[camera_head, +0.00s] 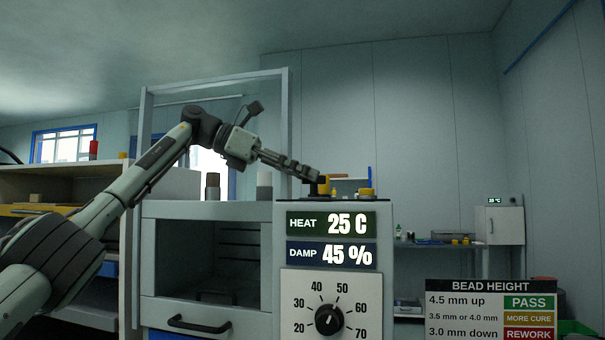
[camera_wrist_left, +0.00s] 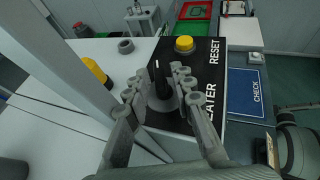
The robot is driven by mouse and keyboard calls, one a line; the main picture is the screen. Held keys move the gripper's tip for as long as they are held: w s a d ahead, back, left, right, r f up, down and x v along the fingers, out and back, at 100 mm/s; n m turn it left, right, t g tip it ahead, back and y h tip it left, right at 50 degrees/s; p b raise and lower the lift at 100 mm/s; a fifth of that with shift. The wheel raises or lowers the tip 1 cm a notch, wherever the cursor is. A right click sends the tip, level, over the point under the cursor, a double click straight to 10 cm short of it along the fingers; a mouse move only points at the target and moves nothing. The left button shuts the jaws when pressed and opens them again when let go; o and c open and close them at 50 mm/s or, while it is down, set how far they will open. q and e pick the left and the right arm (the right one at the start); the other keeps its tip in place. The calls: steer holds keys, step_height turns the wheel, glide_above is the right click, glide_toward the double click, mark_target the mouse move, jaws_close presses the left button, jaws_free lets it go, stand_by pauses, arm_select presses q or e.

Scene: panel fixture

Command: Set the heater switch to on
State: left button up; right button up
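The heater switch (camera_wrist_left: 161,92) is a dark lever or knob with a pale line, on a round grey base on the black top panel (camera_wrist_left: 205,62). White lettering beside it reads "EATER", its first letter hidden by a finger. My left gripper (camera_wrist_left: 157,84) has its fingers apart, one on each side of the switch; whether they touch it I cannot tell. In the head view the left gripper (camera_head: 316,177) reaches in from the left, low over the cabinet top, and hides most of the switch. The switch's setting is not clear. My right gripper is not in view.
A yellow button (camera_wrist_left: 184,44) marked RESET sits beyond the switch. Another yellow piece (camera_wrist_left: 95,72) stands to the left. A blue CHECK panel (camera_wrist_left: 246,92) is at the right. The cabinet front shows HEAT 25 C (camera_head: 332,223), DAMP 45 % and a black dial (camera_head: 328,320).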

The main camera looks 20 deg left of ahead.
arm_select(q)
steer(key=shift+a, duration=0.1)
steer(key=v, duration=0.7)
steer(key=shift+s+a+r, duration=0.25)
steer(key=shift+a, duration=0.05)
